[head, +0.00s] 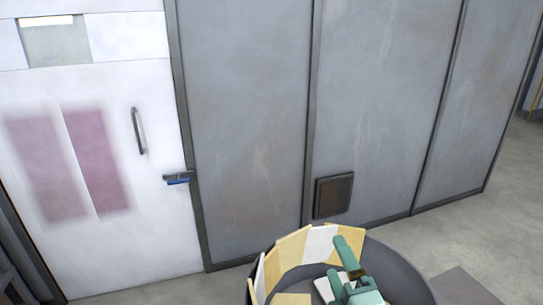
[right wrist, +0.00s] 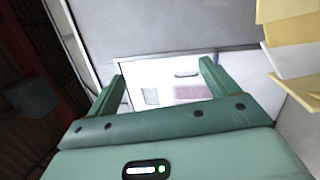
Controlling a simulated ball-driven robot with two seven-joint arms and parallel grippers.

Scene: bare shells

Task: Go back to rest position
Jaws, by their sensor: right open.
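My right gripper (head: 348,264) is green and shows at the bottom of the head view, over or in front of a dark round container. In the right wrist view its two fingers (right wrist: 163,85) stand wide apart with nothing between them. My left gripper is not in view.
The dark round container (head: 405,277) holds several yellow and white flat pieces (head: 292,248) along its rim. Behind it stand grey wall panels (head: 245,120) with a small dark vent (head: 333,196). A white door (head: 100,215) with a handle is at the left.

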